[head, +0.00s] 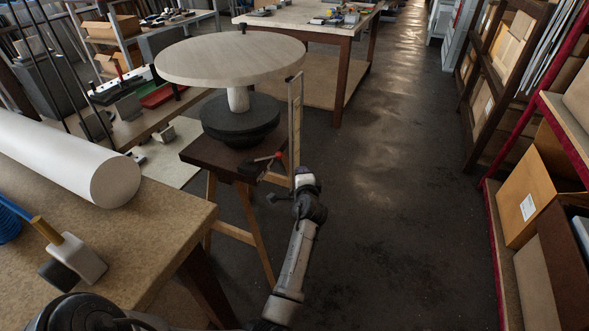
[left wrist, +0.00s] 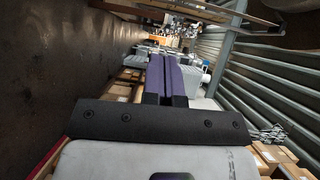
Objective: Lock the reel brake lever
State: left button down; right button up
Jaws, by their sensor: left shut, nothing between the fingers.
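The reel has a large pale round disc (head: 232,60) on a white post, above a black round base (head: 240,120). It stands on a dark wooden trestle (head: 212,157). A small lever with a red end (head: 268,157) sits at the right front corner of the trestle, beside a dark fitting; I take it as the brake lever. My left arm reaches up from the bottom, its end just right of and below the lever, apart from it in the picture. In the left wrist view, my left gripper (left wrist: 167,62) has its purple fingers together, empty. The lever is not recognisable there. My right gripper is not in view.
A workbench (head: 170,235) at the left carries a white roll (head: 115,183) and a tool with a yellow handle (head: 46,229). A slim upright frame (head: 296,120) stands beside the reel. Shelving with cardboard boxes (head: 540,185) lines the right. The floor between is clear.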

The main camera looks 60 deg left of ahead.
pick_arm(q)
jog(key=shift+w+d+r, duration=0.1)
jog(key=shift+d, duration=0.4)
jog(key=shift+w+d+r, duration=0.1)
jog(key=shift+d, duration=0.4)
